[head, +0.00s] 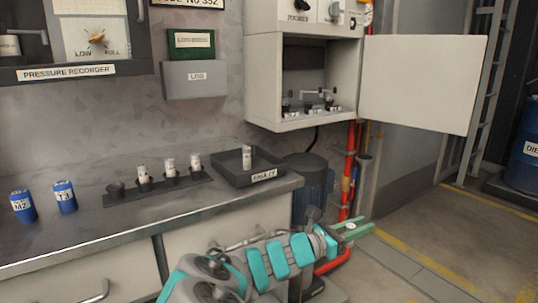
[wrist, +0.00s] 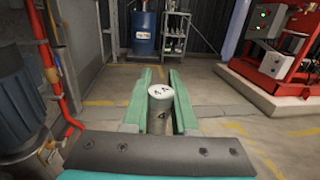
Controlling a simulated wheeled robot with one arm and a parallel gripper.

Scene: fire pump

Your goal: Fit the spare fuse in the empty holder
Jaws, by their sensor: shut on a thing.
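My gripper (head: 361,229) is in front of the counter's right end, pointing right, away from the cabinet. In the wrist view, its green fingers (wrist: 160,76) are shut on a grey fuse (wrist: 159,106) with a white, marked top. The open wall cabinet (head: 352,80) is above and behind the gripper. Inside it are several dark fuse holders (head: 310,107), too small to tell which is empty. On the counter, a dark rack (head: 190,184) has three white fuses (head: 169,167) standing in it and an empty socket (head: 115,190) at its left end.
A black tray (head: 233,176), its label seeming to read FAULTY, holds one upright fuse (head: 247,157). Two blue cylinders (head: 65,196) stand at left. The cabinet door (head: 418,82) swings out right. Red pipes (head: 348,170) and a motor (head: 309,180) stand below. Floor ahead (wrist: 215,105) is clear.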

